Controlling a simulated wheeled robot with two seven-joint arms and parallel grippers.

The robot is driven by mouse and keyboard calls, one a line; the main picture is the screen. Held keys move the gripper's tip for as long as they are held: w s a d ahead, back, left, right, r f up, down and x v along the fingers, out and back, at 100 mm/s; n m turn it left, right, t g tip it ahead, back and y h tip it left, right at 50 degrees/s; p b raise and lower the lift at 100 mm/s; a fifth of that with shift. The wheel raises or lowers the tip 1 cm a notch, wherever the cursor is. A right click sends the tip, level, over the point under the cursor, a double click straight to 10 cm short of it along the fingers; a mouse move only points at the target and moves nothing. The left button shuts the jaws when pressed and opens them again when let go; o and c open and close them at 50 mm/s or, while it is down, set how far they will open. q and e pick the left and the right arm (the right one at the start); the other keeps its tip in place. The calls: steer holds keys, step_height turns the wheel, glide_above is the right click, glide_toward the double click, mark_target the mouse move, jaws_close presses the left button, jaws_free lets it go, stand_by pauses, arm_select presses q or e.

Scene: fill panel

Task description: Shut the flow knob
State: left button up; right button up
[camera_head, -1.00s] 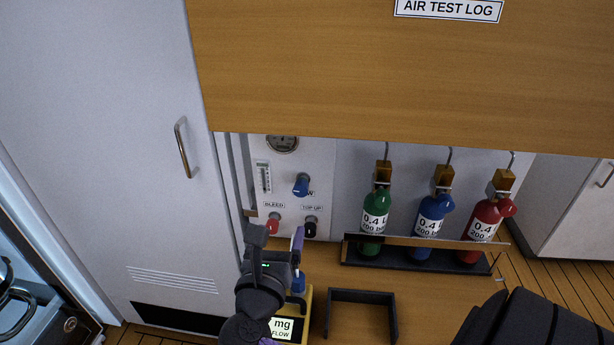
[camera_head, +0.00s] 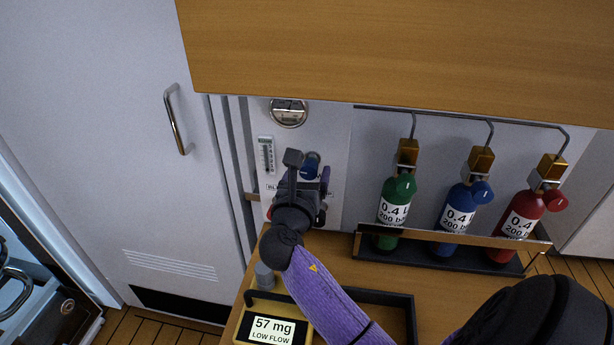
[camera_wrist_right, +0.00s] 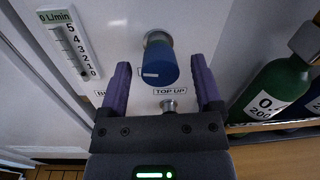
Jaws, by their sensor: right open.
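The blue flow knob (camera_head: 311,160) is on the white panel (camera_head: 335,150) below the round gauge. It shows in the wrist view (camera_wrist_right: 160,62) on a metal stem, with a pale mark on its face. My right gripper (camera_head: 309,168) is open in front of the panel. In the wrist view its purple fingers (camera_wrist_right: 160,78) are on either side of the knob, apart from it. The flow scale (camera_wrist_right: 68,45) reads from 0 to 5 L/min, with its dark float near the bottom. My left gripper is out of view.
A yellow meter (camera_head: 242,330) reads 57 mg, LOW FLOW. Green (camera_head: 386,240), blue (camera_head: 446,248) and red (camera_head: 498,254) bottles stand in a rack to the right. A wooden cabinet (camera_head: 400,50) overhangs the panel. The TOP UP label (camera_wrist_right: 171,91) is below the knob.

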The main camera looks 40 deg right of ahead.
jaws_close()
stand_by(0.4)
steer(key=m+p, duration=0.1)
steer(key=m, duration=0.2)
steer(key=shift+r, duration=0.1)
steer(key=m+p, duration=0.1)
steer(key=m, duration=0.3)
steer(key=shift+m, duration=0.3)
steer(key=m, duration=0.4)
steer(key=shift+y, duration=0.4)
steer(key=shift+m+b, duration=0.35)
steer(key=shift+m, duration=1.85)
